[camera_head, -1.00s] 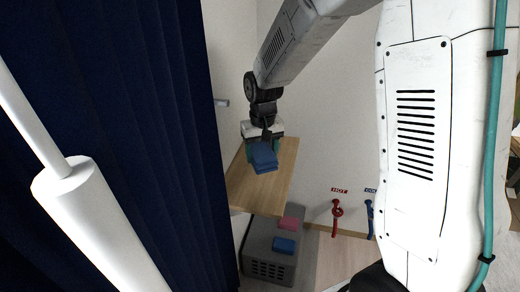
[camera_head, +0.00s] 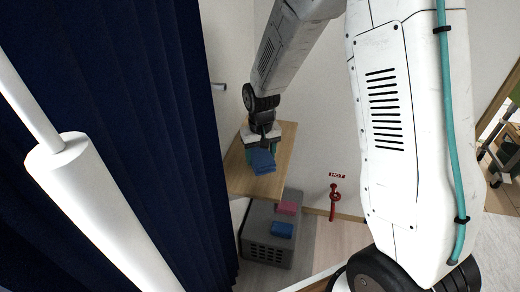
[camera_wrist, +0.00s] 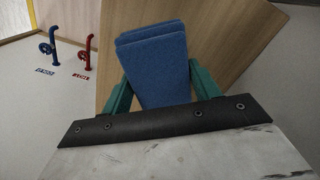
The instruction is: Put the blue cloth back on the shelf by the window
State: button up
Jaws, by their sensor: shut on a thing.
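The blue cloth (camera_wrist: 156,70) is a folded stack held between the green fingers of my gripper (camera_wrist: 160,92) in the wrist view. In the head view the cloth (camera_head: 262,161) hangs under my gripper (camera_head: 262,148), in front of or over the wooden shelf (camera_head: 240,182). The shelf is a light wood board on the wall beside the dark blue curtain. It also fills the upper middle of the wrist view (camera_wrist: 225,35). I cannot tell whether the cloth touches the board.
Below the shelf is a grey crate (camera_head: 266,251) with a pink cloth (camera_head: 287,208) and another blue cloth (camera_head: 282,229) on it. A red tap (camera_head: 335,202) marked HOT is on the wall to the right. The dark blue curtain (camera_head: 150,120) and a white pole (camera_head: 95,215) stand left.

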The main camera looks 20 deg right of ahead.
jog(key=shift+f, duration=0.8)
dwell(0.5)
jog(key=o, duration=1.6)
jog(key=shift+r, duration=3.85)
